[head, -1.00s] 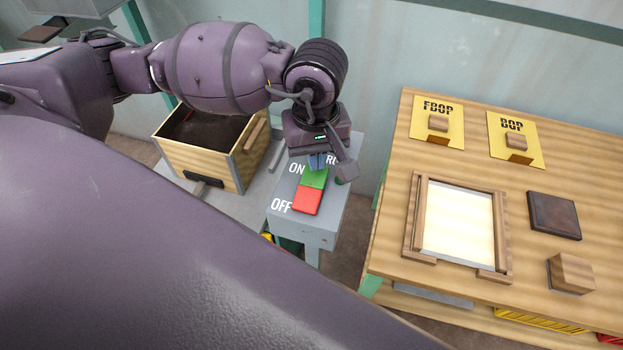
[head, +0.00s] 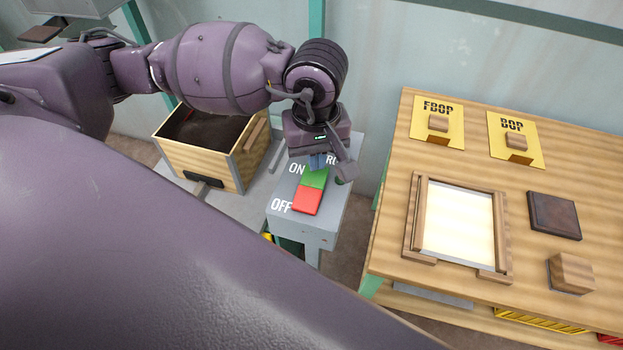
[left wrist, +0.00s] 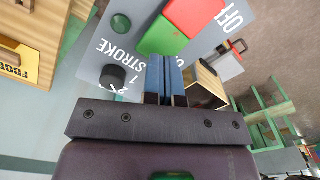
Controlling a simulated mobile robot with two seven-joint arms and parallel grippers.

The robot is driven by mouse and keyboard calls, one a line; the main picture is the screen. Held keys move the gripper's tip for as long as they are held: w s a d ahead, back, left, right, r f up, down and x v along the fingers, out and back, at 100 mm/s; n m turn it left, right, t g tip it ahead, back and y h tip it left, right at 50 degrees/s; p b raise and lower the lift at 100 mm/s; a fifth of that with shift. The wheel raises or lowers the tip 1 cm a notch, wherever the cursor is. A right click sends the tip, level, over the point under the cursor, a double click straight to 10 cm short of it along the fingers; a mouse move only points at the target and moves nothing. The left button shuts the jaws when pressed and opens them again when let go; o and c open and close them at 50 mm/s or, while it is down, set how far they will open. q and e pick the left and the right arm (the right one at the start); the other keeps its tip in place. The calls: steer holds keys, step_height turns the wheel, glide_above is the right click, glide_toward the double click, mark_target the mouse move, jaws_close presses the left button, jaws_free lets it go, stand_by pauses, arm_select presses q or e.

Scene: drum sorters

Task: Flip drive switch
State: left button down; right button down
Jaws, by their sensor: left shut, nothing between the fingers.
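The drive switch is a rocker on a grey control box (head: 330,226), with a green half (head: 315,178) beside the ON label and a red half (head: 307,201) beside the OFF label. In the head view the red half looks raised. My left gripper (head: 318,162) is shut and empty, pointing down at the green half's far end. In the left wrist view its blue fingertips (left wrist: 166,60) are together at the edge of the green half (left wrist: 162,38); I cannot tell whether they touch. The red half (left wrist: 193,14) lies beyond. My right gripper is not in view.
A wooden bin (head: 213,150) with dark contents stands left of the box. A wooden table (head: 385,240) with yellow cards, a framed pale panel and blocks stands on the right. A black knob (left wrist: 113,77) and a green button (left wrist: 121,23) sit on the control box.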

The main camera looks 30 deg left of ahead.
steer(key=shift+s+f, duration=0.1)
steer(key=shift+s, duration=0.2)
arm_select(q)
steer(key=shift+f, duration=0.3)
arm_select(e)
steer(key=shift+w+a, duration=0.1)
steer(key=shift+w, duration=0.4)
arm_select(q)
steer(key=shift+f+b, duration=0.1)
steer(key=shift+b, duration=0.2)
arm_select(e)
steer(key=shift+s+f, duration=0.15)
arm_select(q)
steer(key=shift+f, duration=0.2)
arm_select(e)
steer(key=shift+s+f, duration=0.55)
arm_select(q)
steer(key=shift+f, duration=0.1)
steer(key=shift+f+b, duration=0.3)
steer(key=shift+b, duration=0.15)
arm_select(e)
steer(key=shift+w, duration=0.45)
